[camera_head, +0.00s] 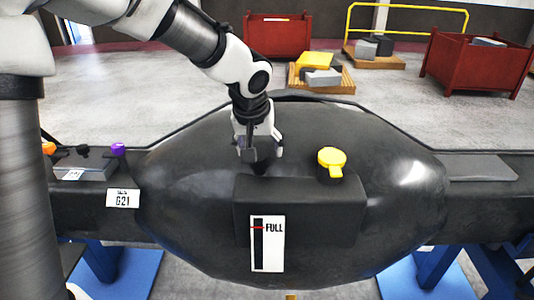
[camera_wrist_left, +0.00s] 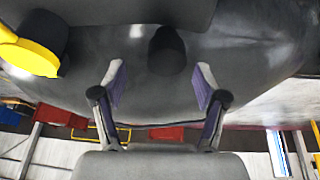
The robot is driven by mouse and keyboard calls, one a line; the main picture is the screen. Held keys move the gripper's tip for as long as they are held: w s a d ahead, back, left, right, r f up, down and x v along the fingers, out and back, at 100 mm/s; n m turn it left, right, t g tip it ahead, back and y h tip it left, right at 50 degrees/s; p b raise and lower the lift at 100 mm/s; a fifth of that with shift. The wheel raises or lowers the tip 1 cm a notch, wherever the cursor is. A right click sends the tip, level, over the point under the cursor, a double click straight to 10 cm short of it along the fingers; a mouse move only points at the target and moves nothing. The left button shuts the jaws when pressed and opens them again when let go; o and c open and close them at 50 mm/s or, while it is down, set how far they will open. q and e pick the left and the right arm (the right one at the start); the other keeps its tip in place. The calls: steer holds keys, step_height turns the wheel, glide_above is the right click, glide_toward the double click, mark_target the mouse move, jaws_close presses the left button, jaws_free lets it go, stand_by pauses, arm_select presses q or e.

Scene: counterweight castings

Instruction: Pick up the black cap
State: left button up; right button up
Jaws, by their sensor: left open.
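A black cap (camera_head: 260,167), a short dark cylinder, stands on the big dark casting (camera_head: 180,190) just behind its raised block. It blends with the casting, and the gripper partly hides it in the head view. In the left wrist view the black cap (camera_wrist_left: 166,52) lies beyond the fingertips, roughly centred between them. My left gripper (camera_head: 262,150) points down just above the cap, open and empty. Its two spread fingers also show in the left wrist view (camera_wrist_left: 161,86), with a gap between them and the cap. My right gripper is out of view.
A yellow cap (camera_head: 331,163) stands right of the black one. Left, a dark box (camera_head: 92,170) carries small orange, black and purple caps. A "FULL" gauge label (camera_head: 267,243) is on the block's front. Red bins (camera_head: 278,35) and pallets stand far behind on open floor.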

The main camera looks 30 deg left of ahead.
mark_target(259, 159)
arm_select(q)
steer(key=shift+s+a+f+p, duration=0.2)
steer(key=shift+s+f+p, duration=0.05)
steer(key=shift+s+p, duration=0.25)
steer(key=shift+s+a+f+p, duration=0.15)
steer(key=shift+s+f+p, duration=0.1)
steer(key=shift+s+p, duration=0.2)
steer(key=w+f, duration=0.3)
steer(key=shift+w+a+f, duration=0.25)
steer(key=shift+w+f, duration=0.05)
steer(key=shift+w, duration=0.15)
steer(key=shift+s+d+r, duration=0.1)
steer(key=shift+s+r, duration=0.3)
steer(key=shift+s, duration=0.45)
steer(key=c, duration=1.2)
steer(key=shift+w+f, duration=0.15)
steer(key=shift+w, duration=0.1)
steer(key=shift+c, duration=0.2)
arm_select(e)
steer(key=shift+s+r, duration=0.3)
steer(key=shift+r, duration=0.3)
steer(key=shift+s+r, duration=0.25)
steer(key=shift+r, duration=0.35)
